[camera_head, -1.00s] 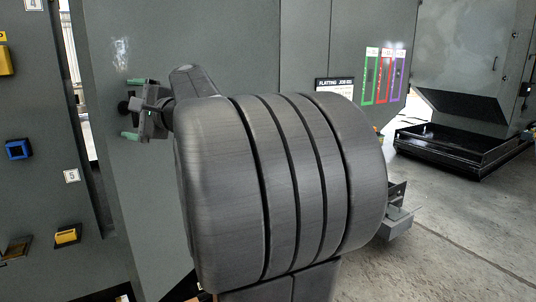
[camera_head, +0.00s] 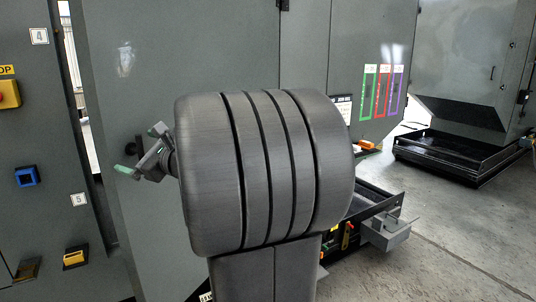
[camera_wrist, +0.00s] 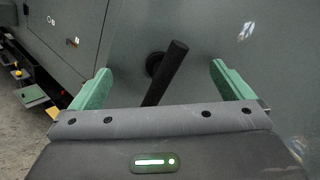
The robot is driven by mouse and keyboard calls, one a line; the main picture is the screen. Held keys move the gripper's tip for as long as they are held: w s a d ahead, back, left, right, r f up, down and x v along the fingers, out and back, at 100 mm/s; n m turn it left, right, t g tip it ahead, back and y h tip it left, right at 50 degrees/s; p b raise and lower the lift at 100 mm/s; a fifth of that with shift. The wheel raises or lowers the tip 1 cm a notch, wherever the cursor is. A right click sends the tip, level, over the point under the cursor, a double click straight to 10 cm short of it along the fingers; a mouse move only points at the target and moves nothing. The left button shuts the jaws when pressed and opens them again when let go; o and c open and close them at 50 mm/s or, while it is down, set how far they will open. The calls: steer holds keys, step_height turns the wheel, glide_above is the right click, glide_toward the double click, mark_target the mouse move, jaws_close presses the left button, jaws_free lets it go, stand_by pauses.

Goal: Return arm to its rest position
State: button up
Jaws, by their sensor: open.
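My gripper (camera_head: 142,150) is at the left of my arm's large dark rounded link in the head view, in front of a grey cabinet door (camera_head: 105,80). In the wrist view, my gripper (camera_wrist: 163,85) is open, one green finger on each side. A black handle (camera_wrist: 168,70) on the grey panel appears between the fingers, apart from both. The handle's lower end is hidden behind the gripper body. My arm link hides much of the cabinet in the head view.
A panel at left carries a yellow stop switch (camera_head: 9,94), a blue-framed switch (camera_head: 26,176) and a yellow switch (camera_head: 75,257). An open drawer-like tray (camera_head: 385,205) juts out at right. A black plinth (camera_head: 455,158) stands behind it. Floor at lower right is clear.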

steer(key=m+p, duration=0.4)
steer(key=shift+r+p, duration=0.2)
steer(key=shift+p, duration=0.2)
steer(key=shift+f+m+p, duration=0.15)
steer(key=shift+m+p, duration=0.3)
steer(key=shift+m, duration=0.05)
steer(key=shift+d+f, duration=0.1)
steer(key=shift+f, duration=0.1)
